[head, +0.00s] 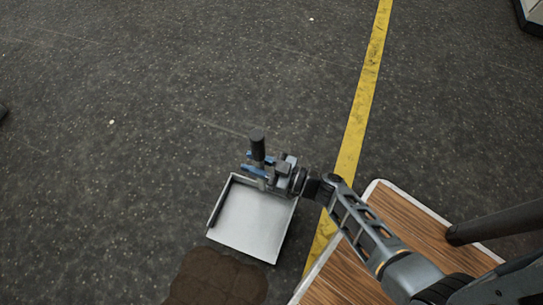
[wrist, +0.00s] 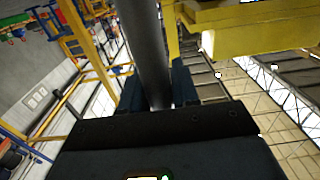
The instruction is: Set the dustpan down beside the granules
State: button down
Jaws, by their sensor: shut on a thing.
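The dustpan (head: 250,218) is a light grey, flat pan with raised dark-edged sides and an upright dark handle (head: 257,147). My gripper (head: 257,163) has blue fingers and is shut on that handle. In the wrist view the handle (wrist: 147,45) runs up between the fingers of my gripper (wrist: 156,90). The brown granules (head: 216,280) lie in a heap on the floor at the bottom edge, partly cut off. The pan's open front edge is just above the heap in the picture. I cannot tell whether the pan touches the floor.
A wood-topped surface with a pale rim (head: 375,187) is at the lower right, under my arm. A yellow line (head: 362,105) crosses the dark speckled floor (head: 150,110). The floor left of and beyond the dustpan is clear.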

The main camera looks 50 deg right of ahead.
jog(key=shift+w+a+f+b, duration=0.2)
jog(key=shift+w+f+b, duration=0.2)
jog(key=shift+f, duration=0.5)
jog(key=shift+w+a+f+b, duration=0.2)
jog(key=shift+w+f+b, duration=0.2)
jog(key=shift+f, duration=0.5)
jog(key=shift+w+a+f+b, duration=0.2)
jog(key=shift+w+f+b, duration=0.2)
jog(key=shift+f, duration=0.5)
jog(key=c, duration=0.8)
grip_release()
jog(key=shift+s+f, duration=0.1)
jog(key=shift+f, duration=0.05)
jog(key=shift+c, duration=0.2)
jog(key=p+v, duration=0.1)
jog(key=v, duration=1.1)
jog(key=shift+p, duration=0.3)
